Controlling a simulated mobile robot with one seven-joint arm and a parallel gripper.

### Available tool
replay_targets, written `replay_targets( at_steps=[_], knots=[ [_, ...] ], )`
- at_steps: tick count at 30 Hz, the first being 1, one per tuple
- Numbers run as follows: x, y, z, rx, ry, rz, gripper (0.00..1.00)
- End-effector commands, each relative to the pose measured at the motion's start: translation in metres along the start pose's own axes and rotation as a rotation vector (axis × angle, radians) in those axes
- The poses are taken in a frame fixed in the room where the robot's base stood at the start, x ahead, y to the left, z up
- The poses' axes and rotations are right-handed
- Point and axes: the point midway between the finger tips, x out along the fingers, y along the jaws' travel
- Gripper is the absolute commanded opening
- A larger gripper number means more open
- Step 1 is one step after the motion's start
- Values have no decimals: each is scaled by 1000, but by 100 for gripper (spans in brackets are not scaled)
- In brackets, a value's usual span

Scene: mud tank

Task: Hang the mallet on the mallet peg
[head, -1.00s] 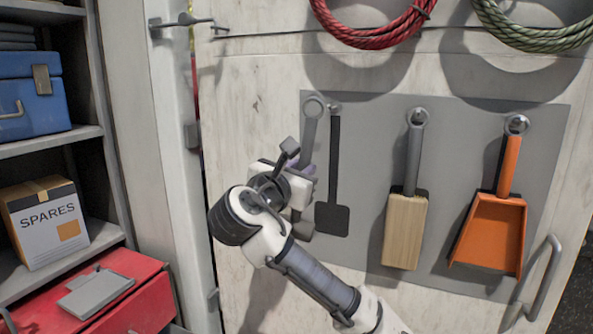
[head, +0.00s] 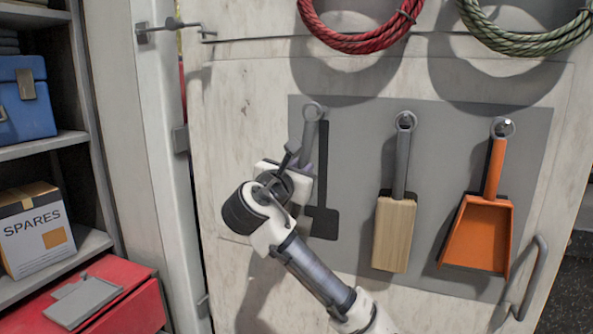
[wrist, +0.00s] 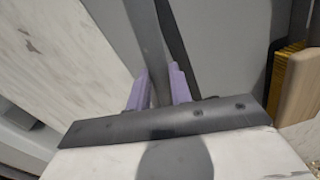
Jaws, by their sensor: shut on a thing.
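My gripper (head: 303,166) is in front of the grey board. Its two purple fingers (wrist: 158,88) are shut on the grey handle of the mallet (head: 309,136), which also shows in the wrist view (wrist: 148,38). The mallet is nearly upright with its ring end (head: 312,110) on top; its head is hidden behind my gripper. The ring is in front of the top of a dark mallet-shaped outline (head: 323,185). The mallet peg is there, mostly hidden by the ring; I cannot tell whether the ring is around it or only in front of it.
A brush (head: 396,225) and an orange dustpan (head: 480,230) hang on pegs to the right on the grey board (head: 350,120). Red (head: 365,38) and green (head: 525,40) coils hang above. Shelves with a spares box (head: 35,228) stand at the left.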

Motion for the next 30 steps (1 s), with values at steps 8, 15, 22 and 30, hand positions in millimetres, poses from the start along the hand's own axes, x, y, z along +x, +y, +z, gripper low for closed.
replay_targets(
  at_steps=[8, 15, 22, 30],
  knots=[
    [17, -2, -3, 1, -2, -2, 0],
    [25, -3, -9, 1, -2, -2, 0],
    [27, -4, -12, 1, -3, -2, 0],
    [27, -3, -11, 1, -3, -1, 0]
  ],
)
